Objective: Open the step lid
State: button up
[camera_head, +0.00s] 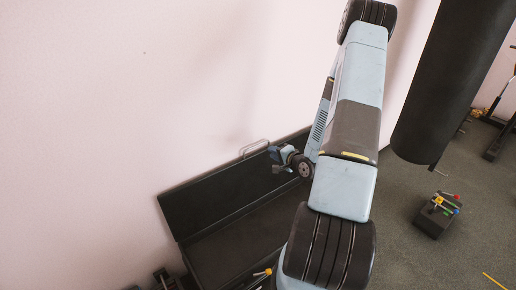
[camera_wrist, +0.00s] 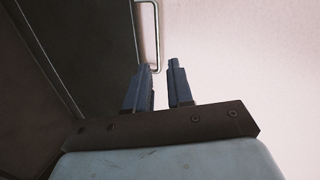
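The black step lid (camera_head: 220,196) stands raised along the pink wall in the head view, above a dark box body (camera_head: 235,240). A thin metal handle (camera_head: 254,146) rises from the lid's upper edge. The handle also shows in the wrist view (camera_wrist: 156,30), beside the dark lid panel (camera_wrist: 95,45). My gripper (camera_head: 274,160) is at the right part of the lid, a little right of and below the handle. In the wrist view its two fingers (camera_wrist: 160,70) are apart with an empty gap. The handle's near end lies by the left fingertip; contact is unclear. My arm hides the box's right end.
A small dark box with coloured-handled tools (camera_head: 435,215) stands on the grey floor at right. A large dark cylinder (camera_head: 450,80) hangs above that floor. An orange-handled tool (camera_head: 262,273) is at the box's front edge. Floor between is clear.

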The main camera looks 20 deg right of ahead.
jog(key=shift+s+f+m+t, duration=0.5)
jog(key=shift+f+m+t, duration=0.1)
jog(key=shift+f+m, duration=0.25)
send_over(256, 159)
notch_tip(256, 159, down, 3)
jog(key=shift+d+f, duration=0.1)
jog(key=shift+d, duration=0.05)
grip_shut()
